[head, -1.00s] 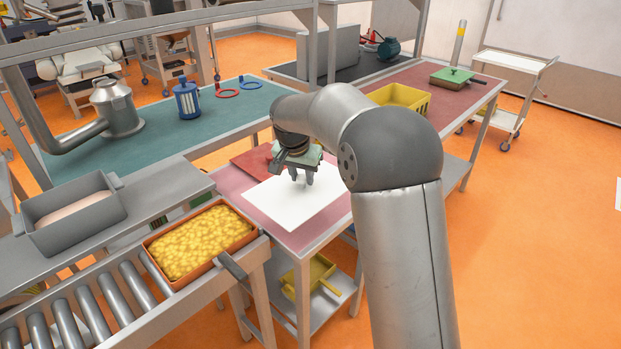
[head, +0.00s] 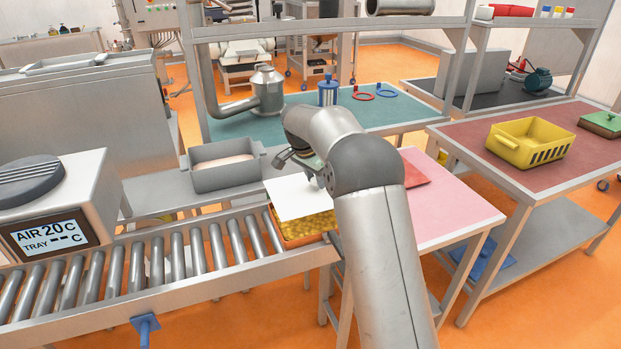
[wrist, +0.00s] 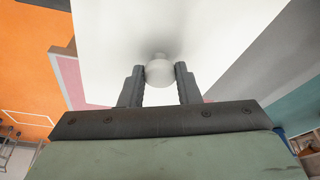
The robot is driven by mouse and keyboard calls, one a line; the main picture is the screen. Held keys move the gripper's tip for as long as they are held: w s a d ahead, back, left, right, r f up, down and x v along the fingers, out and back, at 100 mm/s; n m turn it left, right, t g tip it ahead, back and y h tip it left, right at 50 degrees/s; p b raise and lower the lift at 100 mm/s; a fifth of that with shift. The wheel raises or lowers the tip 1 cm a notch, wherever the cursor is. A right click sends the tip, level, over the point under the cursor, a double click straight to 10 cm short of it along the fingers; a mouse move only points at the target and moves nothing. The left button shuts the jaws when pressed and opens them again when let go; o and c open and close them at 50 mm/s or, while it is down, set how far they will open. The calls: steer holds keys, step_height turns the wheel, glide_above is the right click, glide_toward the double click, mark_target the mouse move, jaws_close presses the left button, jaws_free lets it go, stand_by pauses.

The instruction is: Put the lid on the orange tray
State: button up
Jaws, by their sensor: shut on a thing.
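The white lid (head: 300,199) is a flat rectangular sheet with a round white knob (wrist: 159,72). My gripper (wrist: 159,82) is shut on the knob, with one finger on each side of it. In the head view the lid appears above the orange tray (head: 309,242), hiding its back part. The tray's front strip of yellow filling (head: 308,226) shows below the lid edge. The lid looks raised off the tray; the exact gap is unclear. The wrist view does not clearly show the tray.
The tray sits at the right end of the roller conveyor (head: 140,262). The pink table (head: 450,206) to the right is mostly clear, with a red board (head: 412,173). A scale-like unit (head: 50,210) stands at left.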

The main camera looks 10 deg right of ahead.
mark_target(314, 190)
steer(key=shift+b+x, duration=0.5)
steer(key=shift+x, duration=0.35)
steer(key=shift+s+a+f+b, duration=0.1)
steer(key=shift+f+b, duration=1.55)
steer(key=shift+f, duration=0.85)
steer(key=shift+f+b, duration=0.45)
steer(key=shift+f, duration=0.05)
steer(key=o, duration=1.6)
steer(key=shift+c, duration=0.2)
steer(key=shift+r+p, duration=2.35)
steer(key=shift+r, duration=1.25)
